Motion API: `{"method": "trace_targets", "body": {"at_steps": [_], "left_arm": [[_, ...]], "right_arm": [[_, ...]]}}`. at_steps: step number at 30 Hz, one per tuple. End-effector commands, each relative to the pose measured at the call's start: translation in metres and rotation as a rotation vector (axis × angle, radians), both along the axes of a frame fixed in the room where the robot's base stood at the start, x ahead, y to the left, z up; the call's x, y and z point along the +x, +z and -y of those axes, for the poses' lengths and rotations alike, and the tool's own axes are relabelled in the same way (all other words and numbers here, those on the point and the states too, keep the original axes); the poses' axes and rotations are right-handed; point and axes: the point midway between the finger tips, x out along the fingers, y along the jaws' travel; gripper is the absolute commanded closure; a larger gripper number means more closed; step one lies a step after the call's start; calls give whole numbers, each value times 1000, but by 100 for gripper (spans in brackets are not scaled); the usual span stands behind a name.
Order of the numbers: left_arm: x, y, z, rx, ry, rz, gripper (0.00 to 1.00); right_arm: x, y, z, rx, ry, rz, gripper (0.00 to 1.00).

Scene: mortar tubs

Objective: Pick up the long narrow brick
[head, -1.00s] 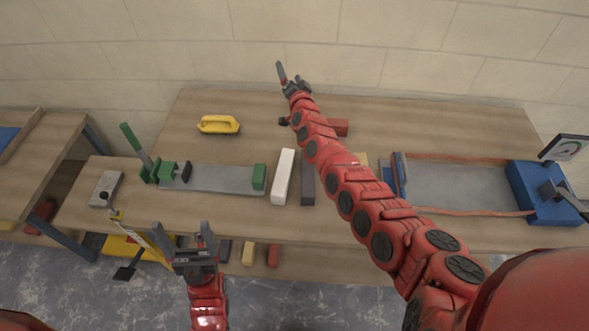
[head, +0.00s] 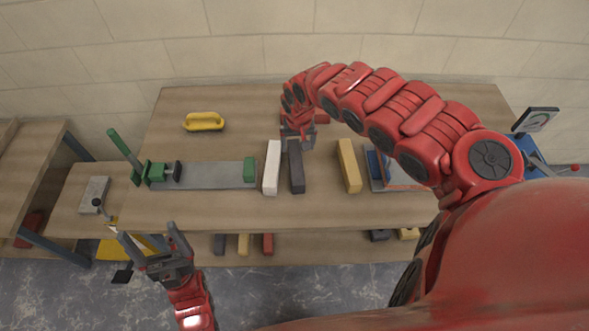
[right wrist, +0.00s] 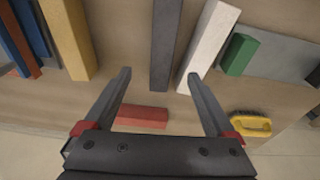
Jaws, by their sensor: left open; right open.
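Three long bricks lie side by side, ends toward me, on the workbench: a white one (head: 272,168), a dark grey one (head: 296,172) and a yellow one (head: 349,165). The grey one looks slim. My right gripper (head: 297,144) is open over the far end of the grey brick. In the right wrist view, the grey brick (right wrist: 165,45) runs up from between the open fingertips (right wrist: 158,76); the white brick (right wrist: 208,42) is close by the right finger, and the yellow brick (right wrist: 67,38) lies further left. My left gripper (head: 147,232) is open and empty, before the bench's front edge.
A short red brick (right wrist: 140,116) lies beyond the grey brick. A green-ended clamp on a metal plate (head: 212,174) lies left of the white brick. A yellow-handled brush (head: 204,121) is at the back left. A blue-ended frame (head: 376,166) is right of the yellow brick.

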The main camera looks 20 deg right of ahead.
Motion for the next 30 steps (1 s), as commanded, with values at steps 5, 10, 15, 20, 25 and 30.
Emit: {"method": "trace_targets", "body": {"at_steps": [5, 10, 15, 20, 25, 30], "left_arm": [[0, -32, 0, 0, 0, 1, 15], [0, -58, 0, 0, 0, 1, 15], [0, -66, 0, 0, 0, 1, 15], [0, -67, 0, 0, 0, 1, 15], [0, -57, 0, 0, 0, 1, 15], [0, -53, 0, 0, 0, 1, 15]], "right_arm": [[4, -36, -2, 9, -1, 1, 10], [9, -60, -1, 9, -1, 4, 10], [11, -76, 0, 5, 0, 3, 10], [13, -85, 2, 2, -2, 2, 10], [13, -97, -1, 1, 0, -2, 10], [16, -122, -3, 5, -1, 3, 10]]}}
